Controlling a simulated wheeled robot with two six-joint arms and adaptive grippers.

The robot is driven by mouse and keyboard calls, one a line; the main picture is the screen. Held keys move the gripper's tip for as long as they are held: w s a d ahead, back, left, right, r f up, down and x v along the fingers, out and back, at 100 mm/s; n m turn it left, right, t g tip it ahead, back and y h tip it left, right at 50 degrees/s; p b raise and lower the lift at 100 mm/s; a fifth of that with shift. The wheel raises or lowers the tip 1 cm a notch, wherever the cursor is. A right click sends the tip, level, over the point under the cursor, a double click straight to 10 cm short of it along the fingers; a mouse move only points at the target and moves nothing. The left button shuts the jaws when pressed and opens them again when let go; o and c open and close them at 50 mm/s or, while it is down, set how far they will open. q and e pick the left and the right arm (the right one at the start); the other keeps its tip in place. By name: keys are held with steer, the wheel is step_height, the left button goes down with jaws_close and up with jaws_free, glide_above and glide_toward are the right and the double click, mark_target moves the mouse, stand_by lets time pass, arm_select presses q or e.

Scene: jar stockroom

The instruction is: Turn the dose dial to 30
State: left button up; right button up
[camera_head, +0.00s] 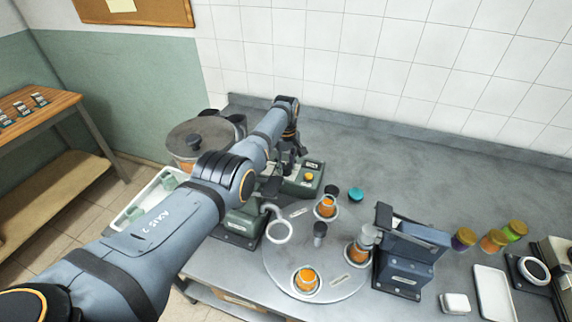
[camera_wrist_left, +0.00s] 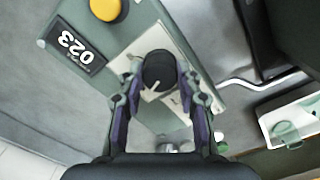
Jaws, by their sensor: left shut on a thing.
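The black dose dial (camera_wrist_left: 157,66) with a pale pointer mark sits on a light plate on a green machine (camera_wrist_left: 170,20). Beside it, a dark display (camera_wrist_left: 73,46) appears to read 023, seen at a slant. A yellow button (camera_wrist_left: 105,9) is at the top of the left wrist view. My left gripper (camera_wrist_left: 160,78) is shut on the dial, one finger on each side. In the head view, my left gripper (camera_head: 289,148) reaches down at the green machine (camera_head: 298,186), and the dial cannot be made out there. My right gripper is in neither view.
A round grey board (camera_head: 320,285) bears several orange-filled jars. A blue-grey press (camera_head: 405,255) stands to its right. Jars with coloured lids (camera_head: 490,240) and a white tray (camera_head: 493,290) are farther right. A lidded pot (camera_head: 195,140) is behind my arm. The back right counter is clear.

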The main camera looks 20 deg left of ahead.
mark_target(286, 166)
arm_select(q)
steer(key=shift+w, duration=0.1)
steer(key=o, duration=1.2)
steer(key=shift+c, duration=0.2)
step_height(286, 166, up, 12)
